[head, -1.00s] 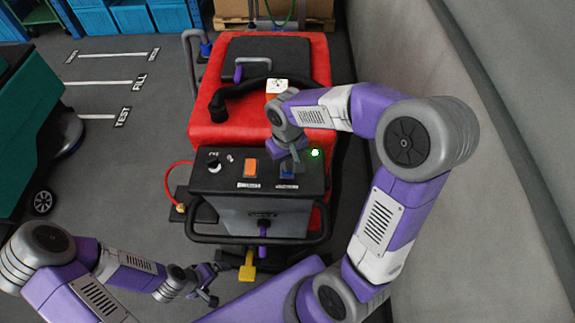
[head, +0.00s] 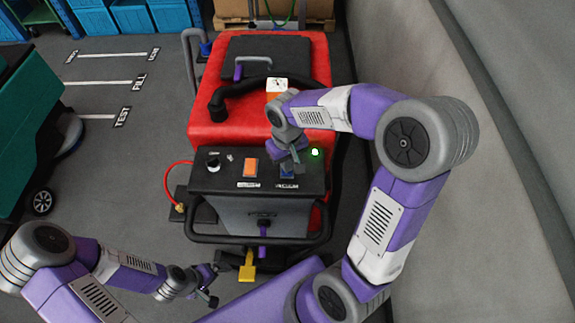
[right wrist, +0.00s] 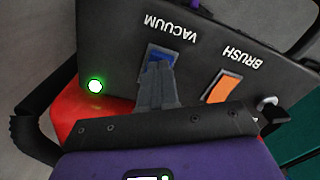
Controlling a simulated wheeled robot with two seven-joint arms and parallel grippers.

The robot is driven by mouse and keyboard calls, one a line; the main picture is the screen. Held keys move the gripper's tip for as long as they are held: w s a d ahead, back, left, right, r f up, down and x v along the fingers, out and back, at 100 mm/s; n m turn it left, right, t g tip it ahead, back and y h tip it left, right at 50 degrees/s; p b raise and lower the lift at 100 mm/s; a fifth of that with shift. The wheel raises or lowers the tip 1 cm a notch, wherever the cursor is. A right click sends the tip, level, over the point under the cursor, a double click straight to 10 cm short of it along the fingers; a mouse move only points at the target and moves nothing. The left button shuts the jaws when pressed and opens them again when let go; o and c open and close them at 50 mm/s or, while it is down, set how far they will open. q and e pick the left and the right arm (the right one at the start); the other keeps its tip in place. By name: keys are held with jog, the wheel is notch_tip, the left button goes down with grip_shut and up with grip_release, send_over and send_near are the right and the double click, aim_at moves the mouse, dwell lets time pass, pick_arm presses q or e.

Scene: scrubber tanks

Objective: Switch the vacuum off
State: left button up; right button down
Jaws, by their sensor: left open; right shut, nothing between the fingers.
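The red scrubber machine (head: 207,118) has a black control panel (head: 225,180) with a blue rocker switch (head: 287,171), labelled VACUUM in the right wrist view (right wrist: 160,57). My right gripper (head: 293,160) is shut and empty, its fingertips over the blue switch. In the right wrist view the shut fingers (right wrist: 156,78) cover part of the switch; I cannot tell whether they press on it. A round green light (head: 315,152) beside the switch is lit, also in the right wrist view (right wrist: 95,86). My left gripper (head: 211,287) is open, low at the left, away from the panel.
An orange BRUSH rocker (head: 250,168) sits left of the blue one, with a round knob (head: 213,163) further left. A black handlebar (head: 255,240) runs along the panel's front. A grey wall (head: 480,230) is close on the right. A teal machine (head: 25,130) stands at the left.

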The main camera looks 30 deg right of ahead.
jog(key=shift+f+b, duration=0.5)
jog(key=shift+f, duration=0.15)
jog(key=shift+r, duration=0.15)
notch_tip(320, 180, up, 7)
jog(key=p, duration=0.5)
jog(key=shift+p, duration=0.4)
dwell(0.5)
